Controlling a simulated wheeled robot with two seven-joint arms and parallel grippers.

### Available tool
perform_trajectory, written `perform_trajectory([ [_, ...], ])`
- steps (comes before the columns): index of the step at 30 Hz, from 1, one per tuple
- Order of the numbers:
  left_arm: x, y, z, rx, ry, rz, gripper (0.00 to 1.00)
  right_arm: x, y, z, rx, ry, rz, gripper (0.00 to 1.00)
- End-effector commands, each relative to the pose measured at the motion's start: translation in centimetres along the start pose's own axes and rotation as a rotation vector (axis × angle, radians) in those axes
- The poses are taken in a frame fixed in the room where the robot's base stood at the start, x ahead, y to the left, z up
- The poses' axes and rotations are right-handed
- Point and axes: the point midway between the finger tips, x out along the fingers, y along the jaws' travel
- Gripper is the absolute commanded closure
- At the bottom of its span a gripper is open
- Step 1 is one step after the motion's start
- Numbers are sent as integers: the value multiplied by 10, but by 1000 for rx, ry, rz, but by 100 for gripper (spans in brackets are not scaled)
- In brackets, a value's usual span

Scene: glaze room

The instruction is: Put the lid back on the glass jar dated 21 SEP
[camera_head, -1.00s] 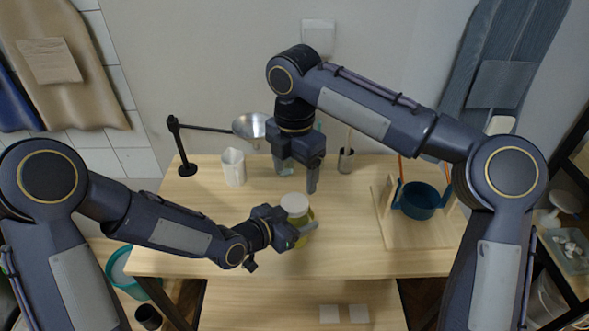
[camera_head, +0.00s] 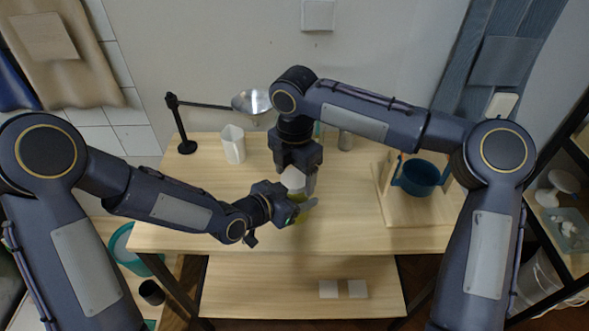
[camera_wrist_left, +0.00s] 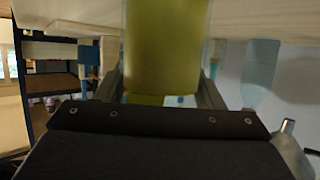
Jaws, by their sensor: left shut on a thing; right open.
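The glass jar (camera_head: 300,218) with yellow-green contents stands near the middle of the bench, mostly hidden by my grippers. My left gripper (camera_head: 304,211) is shut on it from the left. The jar (camera_wrist_left: 165,45) also fills the middle of the left wrist view, between my left fingers. A white lid (camera_head: 293,181) is at the jar's top; I cannot tell whether it is fully seated. My right gripper (camera_head: 301,183) is open, pointing down at the lid, partly hiding it. Contact with the lid is unclear. The date on the jar is not readable.
A white pitcher (camera_head: 233,146) and a lamp (camera_head: 182,140) stand at the back left. A teal pot (camera_head: 420,177) sits on a wooden stand at the right.

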Motion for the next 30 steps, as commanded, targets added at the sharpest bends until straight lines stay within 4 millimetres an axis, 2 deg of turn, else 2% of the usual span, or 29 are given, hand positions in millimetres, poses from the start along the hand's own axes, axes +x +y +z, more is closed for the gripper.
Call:
perform_trajectory([
  [2, 0, 0, 0, 0, 1, 0, 100, 0, 0, 0, 0, 0, 0, 27],
  [12, 0, 0, 0, 1, 1, 0, 100, 0, 0, 0, 1, 0, 0, 72],
  [13, 0, 0, 0, 1, 1, 0, 100, 0, 0, 0, 1, 0, 0, 73],
  [17, 0, 0, 0, 1, 1, 0, 100, -1, 0, 0, 56, -3, 1, 73],
  [25, 0, 0, 0, 1, 1, 0, 100, -1, 0, 0, 509, -4, 3, 74],
  [30, 0, 0, 0, 1, 1, 0, 100, 0, 0, 1, 573, -1, 2, 74],
])
